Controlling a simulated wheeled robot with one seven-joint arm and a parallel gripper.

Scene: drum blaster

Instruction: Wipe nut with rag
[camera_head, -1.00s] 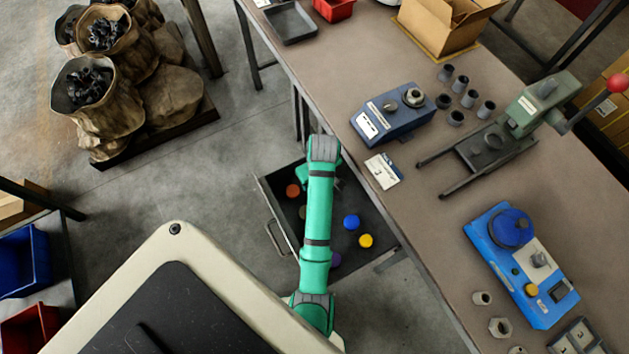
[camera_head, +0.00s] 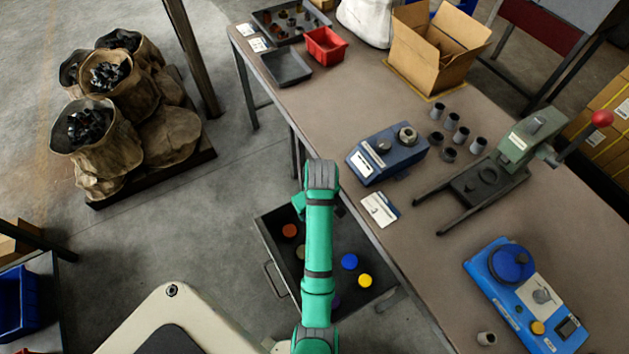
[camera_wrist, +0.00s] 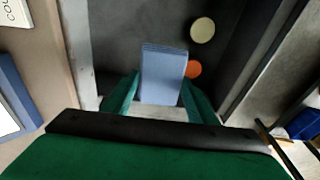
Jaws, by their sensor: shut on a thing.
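A metal hex nut (camera_head: 406,135) sits on top of a small dark blue bench device (camera_head: 385,157) on the table, in the head view. My gripper (camera_wrist: 161,92) shows in the wrist view with its green fingers shut on a light blue-grey rectangular piece, which looks like the folded rag (camera_wrist: 164,74). It is held above an open drawer (camera_head: 268,237). In the head view my arm hides most of the gripper and the rag. The nut is on the table, above and to the right of my gripper in the head view.
The drawer holds several coloured round things, including blue (camera_head: 349,261) and yellow (camera_head: 365,280) ones. A label card (camera_head: 380,209) lies near the table edge (camera_head: 331,175). A green press (camera_head: 500,165) and several dark cylinders (camera_head: 452,136) stand right of the device.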

